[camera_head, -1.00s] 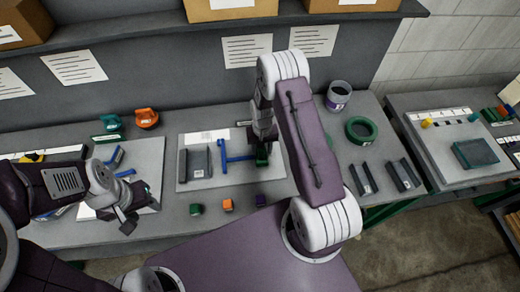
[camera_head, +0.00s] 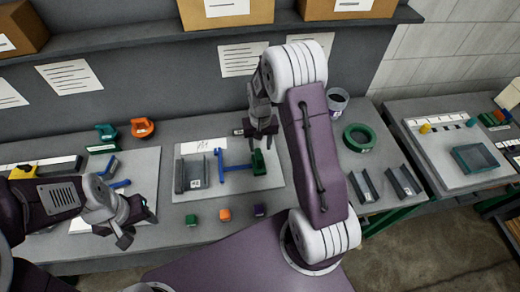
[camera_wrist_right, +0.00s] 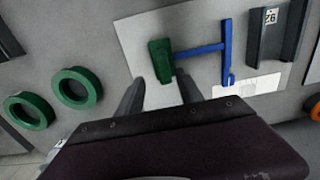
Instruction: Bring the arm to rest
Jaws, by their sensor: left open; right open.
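My right gripper (camera_head: 261,137) is open and empty above the light board (camera_head: 270,181) on the bench. Below it in the head view lies a green block (camera_head: 258,162) at the right end of a blue bar piece (camera_head: 236,166). In the right wrist view the open fingers point toward the green block (camera_wrist_right: 161,61) without touching it, and the blue piece (camera_wrist_right: 204,49) reaches away from it. My left gripper (camera_head: 121,230) is open over the left part of the bench, with nothing seen between its fingers.
Grey channel pieces (camera_head: 193,172) lie on the board. A green ring (camera_head: 359,137), a cup (camera_head: 337,101) and more channels (camera_head: 404,181) are at right. A shelf with boxes (camera_head: 229,12) runs above.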

